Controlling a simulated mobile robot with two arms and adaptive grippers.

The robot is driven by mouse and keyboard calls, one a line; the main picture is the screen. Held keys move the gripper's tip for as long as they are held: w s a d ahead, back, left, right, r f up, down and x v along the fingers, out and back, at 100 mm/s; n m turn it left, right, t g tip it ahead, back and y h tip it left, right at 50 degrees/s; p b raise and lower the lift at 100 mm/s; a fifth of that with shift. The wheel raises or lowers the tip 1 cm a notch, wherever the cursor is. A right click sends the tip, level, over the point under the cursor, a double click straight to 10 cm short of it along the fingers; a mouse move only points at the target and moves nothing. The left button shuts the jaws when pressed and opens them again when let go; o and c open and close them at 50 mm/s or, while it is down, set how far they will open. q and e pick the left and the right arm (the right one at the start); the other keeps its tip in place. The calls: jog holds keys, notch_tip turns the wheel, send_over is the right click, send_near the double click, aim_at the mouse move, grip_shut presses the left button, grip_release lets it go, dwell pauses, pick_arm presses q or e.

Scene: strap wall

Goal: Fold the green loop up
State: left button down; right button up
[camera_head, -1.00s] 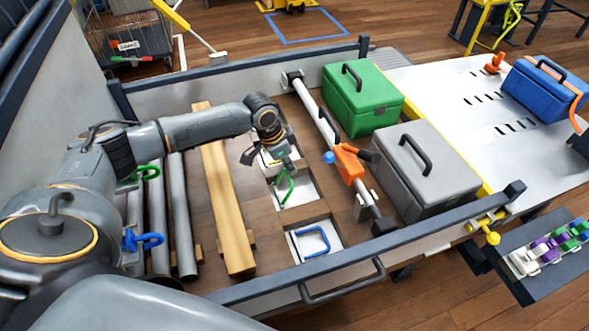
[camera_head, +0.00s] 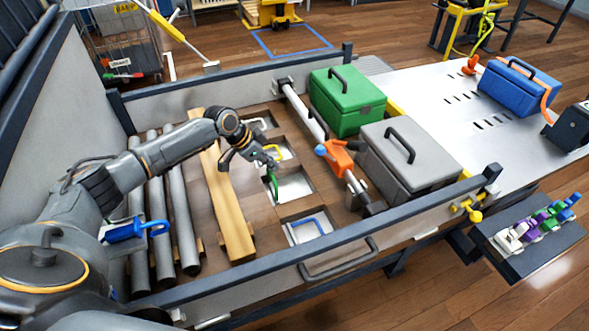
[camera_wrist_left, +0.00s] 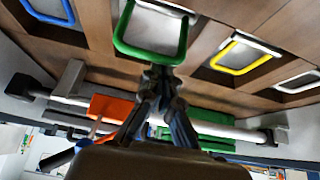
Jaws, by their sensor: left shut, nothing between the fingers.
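The green loop (camera_head: 274,188) is at the left side of a pale square recess in the wooden deck and looks tilted up; its exact angle is hard to tell. In the left wrist view the green loop (camera_wrist_left: 150,56) is a U-shaped bar in front of a pale plate. My left gripper (camera_head: 270,163) is shut and empty, its fingers pointing down to the right at the loop. Its fingertips (camera_wrist_left: 158,75) overlap the loop's cross bar in the wrist view; I cannot tell whether they touch. My right gripper is not in view.
A blue loop (camera_head: 305,230) and a yellow loop (camera_head: 276,152) sit in neighbouring recesses. A wooden beam (camera_head: 228,205) lies to the left. To the right are a bar with an orange clamp (camera_head: 340,160), a green box (camera_head: 347,105) and a grey box (camera_head: 408,160).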

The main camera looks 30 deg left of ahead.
pick_arm(q)
jog(key=shift+a, duration=0.15)
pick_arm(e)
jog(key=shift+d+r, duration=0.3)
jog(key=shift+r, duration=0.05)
pick_arm(q)
jog(key=shift+r, duration=0.1)
notch_tip(320, 180, up, 10)
dwell(0.4)
jog(key=shift+s, duration=0.1)
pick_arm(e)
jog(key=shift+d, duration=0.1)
